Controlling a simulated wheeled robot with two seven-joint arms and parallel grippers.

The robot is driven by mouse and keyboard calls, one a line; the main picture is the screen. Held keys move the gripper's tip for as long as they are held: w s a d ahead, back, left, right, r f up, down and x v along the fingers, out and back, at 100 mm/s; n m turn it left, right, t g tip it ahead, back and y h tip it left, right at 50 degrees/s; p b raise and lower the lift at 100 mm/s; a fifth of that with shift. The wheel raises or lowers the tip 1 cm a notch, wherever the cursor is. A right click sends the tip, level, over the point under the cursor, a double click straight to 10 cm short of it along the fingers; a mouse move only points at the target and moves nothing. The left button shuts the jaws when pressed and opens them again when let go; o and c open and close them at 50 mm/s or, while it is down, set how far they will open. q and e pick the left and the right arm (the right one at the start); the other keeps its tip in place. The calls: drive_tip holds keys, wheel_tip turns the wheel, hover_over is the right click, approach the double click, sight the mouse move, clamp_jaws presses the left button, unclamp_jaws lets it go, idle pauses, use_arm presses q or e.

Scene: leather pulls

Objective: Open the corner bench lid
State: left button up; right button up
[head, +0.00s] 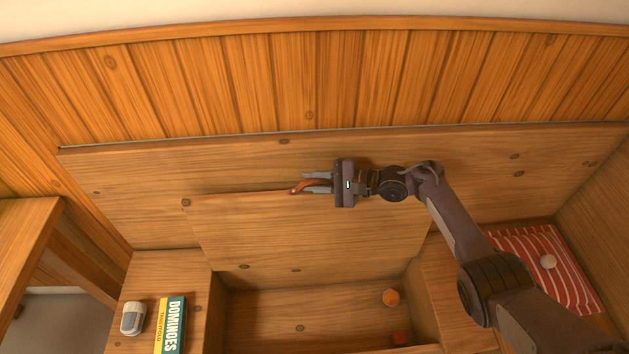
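The bench lid (310,240) is a wooden panel standing raised in front of the bench's back board. Its top edge is at mid-picture and its lower edge meets the back of the open compartment (300,310). A reddish-brown leather pull (299,187) is at the middle of the lid's top edge. My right gripper (310,182) comes in from the right, with its grey fingers pointing left on either side of the pull, and looks shut on it. Part of the pull is hidden by the fingers. My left gripper is not in view.
On the left seat are a grey-white device (132,318) and a dominoes box (170,325). A wooden table (22,235) stands far left.

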drive_tip(key=shift+d, duration=0.1)
drive_tip(key=v, duration=0.7)
drive_tip(key=shift+s+d+r, duration=0.1)
drive_tip(key=shift+d+r, duration=0.05)
drive_tip(key=shift+d, duration=0.1)
